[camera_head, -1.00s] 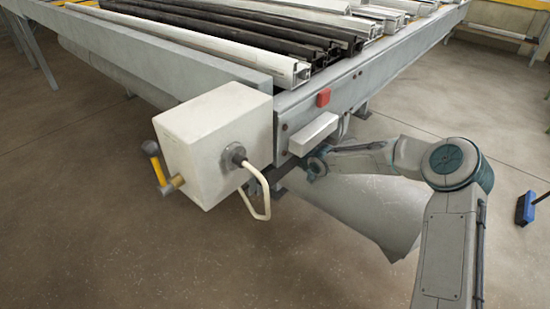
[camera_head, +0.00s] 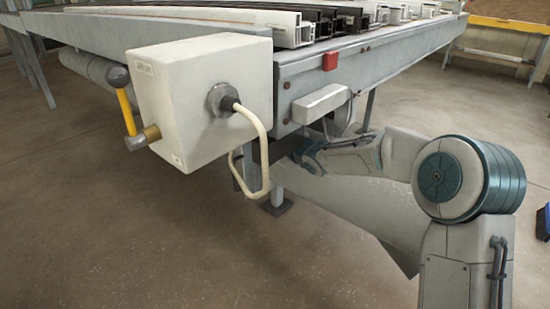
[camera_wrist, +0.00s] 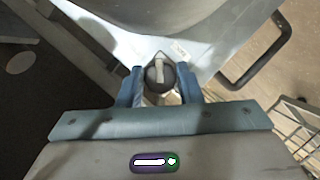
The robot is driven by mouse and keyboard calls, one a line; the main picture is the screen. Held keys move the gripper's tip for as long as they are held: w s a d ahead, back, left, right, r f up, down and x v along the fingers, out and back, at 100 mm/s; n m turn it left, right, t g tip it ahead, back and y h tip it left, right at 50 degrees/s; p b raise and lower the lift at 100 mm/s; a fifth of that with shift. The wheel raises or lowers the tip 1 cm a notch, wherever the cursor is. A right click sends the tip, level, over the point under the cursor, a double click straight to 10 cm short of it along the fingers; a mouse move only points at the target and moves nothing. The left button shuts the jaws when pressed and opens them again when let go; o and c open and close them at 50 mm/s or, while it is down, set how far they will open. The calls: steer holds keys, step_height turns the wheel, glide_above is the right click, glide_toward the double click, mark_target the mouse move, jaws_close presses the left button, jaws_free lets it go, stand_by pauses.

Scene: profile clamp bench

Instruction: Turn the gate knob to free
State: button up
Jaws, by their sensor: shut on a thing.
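The gate knob (camera_wrist: 158,75) is in the wrist view, a dark round knob with a pale grey bar across its face, the bar standing nearly upright in the picture. It sits on a light grey metal part with a small label. My gripper (camera_wrist: 159,88) has one blue finger on each side of the knob and is shut on it. Any position marks around the knob are hidden or too small to read. In the head view my gripper (camera_head: 306,158) is below the bench end; the knob cannot be made out there.
A white box (camera_head: 205,95) with a yellow lever (camera_head: 127,105) and a looped cable (camera_head: 262,150) is left of my arm. The bench (camera_head: 350,72) carries several profiles. A pale grey sheet (camera_head: 335,200) hangs below my arm. A black handle (camera_wrist: 257,62) and wire basket (camera_wrist: 300,125) are at the right.

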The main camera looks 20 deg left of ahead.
steer(key=shift+f+n+t+y+b, duration=0.15)
steer(key=shift+n+t+b, duration=0.4)
steer(key=shift+n+b, duration=0.7)
steer(key=shift+r+n+t+y+b, duration=0.1)
steer(key=shift+n+t+y+b, duration=0.15)
steer(key=shift+n+t+b, duration=0.65)
steer(key=shift+f+n+t+y+b, duration=0.1)
steer(key=shift+n+t+y+b, duration=0.15)
steer(key=shift+n+b, duration=1.3)
steer(key=o, duration=1)
steer(key=shift+c, duration=0.2)
steer(key=shift+s, duration=0.1)
steer(key=p+v, duration=0.3)
steer(key=v, duration=1)
steer(key=shift+s+d, duration=0.2)
steer(key=shift+d, duration=0.05)
